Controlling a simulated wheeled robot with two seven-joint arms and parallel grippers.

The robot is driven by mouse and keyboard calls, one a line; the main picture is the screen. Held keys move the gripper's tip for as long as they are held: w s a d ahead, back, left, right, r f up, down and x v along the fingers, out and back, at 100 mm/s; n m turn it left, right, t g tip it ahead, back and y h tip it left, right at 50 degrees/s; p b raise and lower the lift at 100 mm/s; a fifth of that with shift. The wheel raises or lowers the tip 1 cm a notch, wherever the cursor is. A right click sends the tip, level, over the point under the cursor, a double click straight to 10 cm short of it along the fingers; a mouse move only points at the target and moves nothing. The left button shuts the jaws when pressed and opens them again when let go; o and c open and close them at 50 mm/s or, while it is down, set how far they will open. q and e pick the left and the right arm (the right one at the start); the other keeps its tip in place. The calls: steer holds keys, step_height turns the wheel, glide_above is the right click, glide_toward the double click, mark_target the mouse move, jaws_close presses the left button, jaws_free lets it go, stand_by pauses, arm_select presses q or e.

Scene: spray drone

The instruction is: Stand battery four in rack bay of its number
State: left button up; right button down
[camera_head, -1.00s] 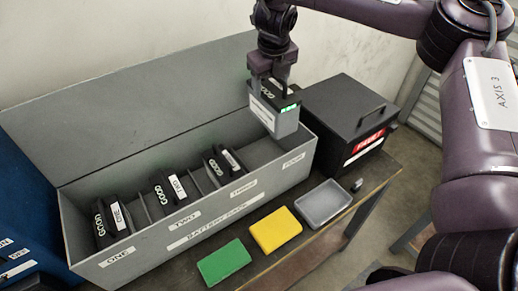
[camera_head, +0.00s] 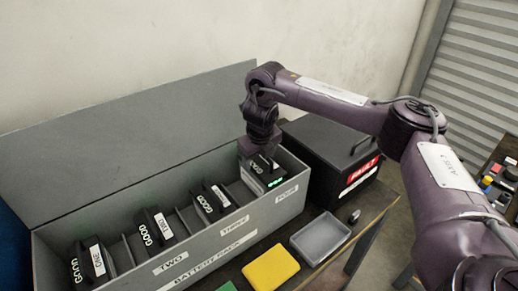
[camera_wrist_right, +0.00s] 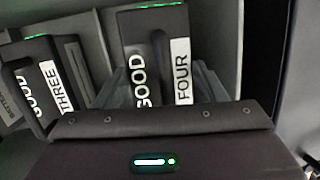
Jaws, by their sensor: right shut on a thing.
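Battery four (camera_head: 262,172) is a dark block with GOOD on it and a green light. It is upright, low in the bay at the right end of the grey battery rack (camera_head: 215,240), by the FOUR label (camera_head: 286,191). My right gripper (camera_head: 256,150) is shut on its top. In the right wrist view, the battery (camera_wrist_right: 152,22) shows GOOD and FOUR in front of the gripper (camera_wrist_right: 160,88). Its bottom is hidden, so I cannot tell whether it touches the bay floor. My left gripper is not in view.
Battery three (camera_head: 213,201), battery two (camera_head: 150,229) and battery one (camera_head: 88,266) stand in their bays. A black FAULT box (camera_head: 325,160) stands right of the rack. A grey tray (camera_head: 320,238) and a yellow tray (camera_head: 271,268) lie in front.

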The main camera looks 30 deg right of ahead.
mark_target(259, 165)
steer(key=shift+x, duration=0.8)
steer(key=shift+a+f, duration=0.15)
steer(key=shift+f, duration=1.1)
steer(key=shift+c, duration=1.4)
jaws_free()
steer(key=shift+s+f, duration=0.15)
steer(key=shift+s, duration=0.15)
steer(key=shift+r, duration=0.35)
steer(key=p+v, duration=0.3)
steer(key=v, duration=0.8)
steer(key=shift+s+a+r, duration=0.1)
steer(key=shift+r, duration=0.1)
